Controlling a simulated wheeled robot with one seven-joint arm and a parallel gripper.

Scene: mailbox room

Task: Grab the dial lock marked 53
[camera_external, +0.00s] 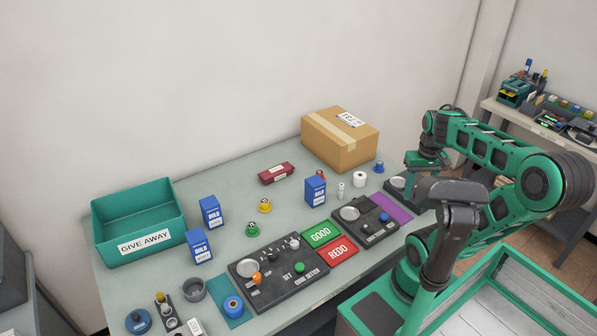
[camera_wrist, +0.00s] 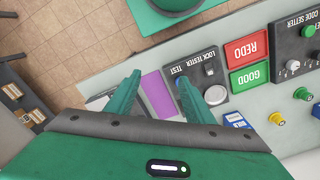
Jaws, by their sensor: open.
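I cannot read the number 53 on any lock. Small lock-like pieces with coloured bases stand on the table: a yellow one (camera_external: 265,206), a green one (camera_external: 252,229) and a blue one (camera_external: 379,167). In the external view my arm reaches in from the right.
The code setter (camera_external: 272,292) lies left of the GOOD (camera_external: 321,234) and REDO (camera_external: 338,251) pads. A teal GIVE AWAY bin (camera_external: 118,228), a cardboard box (camera_external: 352,154), a dark red box (camera_external: 276,173) and blue boxes (camera_external: 210,212) stand around. The table's middle has free room.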

